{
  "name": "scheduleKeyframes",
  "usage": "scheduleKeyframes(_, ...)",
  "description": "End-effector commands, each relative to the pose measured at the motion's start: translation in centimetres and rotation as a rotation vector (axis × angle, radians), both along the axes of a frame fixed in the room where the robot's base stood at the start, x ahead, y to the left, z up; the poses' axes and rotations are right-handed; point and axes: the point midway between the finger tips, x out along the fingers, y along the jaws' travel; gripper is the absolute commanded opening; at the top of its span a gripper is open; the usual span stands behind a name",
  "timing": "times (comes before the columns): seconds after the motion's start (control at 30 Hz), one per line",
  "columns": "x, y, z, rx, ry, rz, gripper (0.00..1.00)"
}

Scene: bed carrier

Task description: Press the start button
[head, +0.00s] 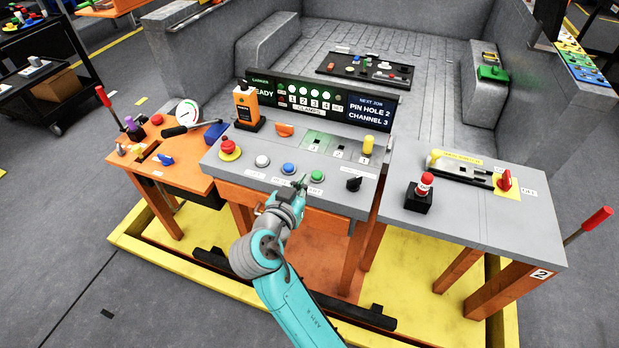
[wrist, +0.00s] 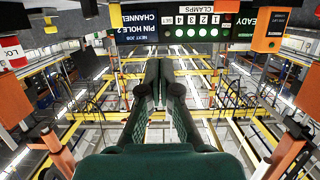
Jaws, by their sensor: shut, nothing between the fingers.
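A row of buttons sits on the front of the grey middle console (head: 338,207): a white button (head: 262,160), a blue button (head: 288,168) and a green button (head: 317,176). Their labels are too small to read, so I cannot tell by name which is start. My gripper (head: 303,181) is shut and empty, its tips appearing between the blue and green buttons, closer to the green. I cannot tell whether it touches the console. The wrist view shows its closed fingers (wrist: 160,75), but I make out no buttons there.
A red mushroom button (head: 229,147) is at the left, a black knob (head: 353,184) at the right. A red-topped black block (head: 420,192) stands on the right table.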

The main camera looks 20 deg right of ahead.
Motion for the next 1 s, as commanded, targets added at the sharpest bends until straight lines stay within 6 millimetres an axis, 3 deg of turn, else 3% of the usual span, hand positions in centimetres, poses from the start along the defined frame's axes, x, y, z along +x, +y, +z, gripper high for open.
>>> scheduleKeyframes(0.53, 7.4, -5.6, -2.3, 0.001, 0.001, -0.003, 0.0)
scheduleKeyframes(0.8, 7.3, -5.3, -5.7, 0.0, 0.001, 0.001, 0.0)
scheduleKeyframes(1.0, 7.2, -5.3, -6.3, 0.0, 0.0, 0.001, 0.0)
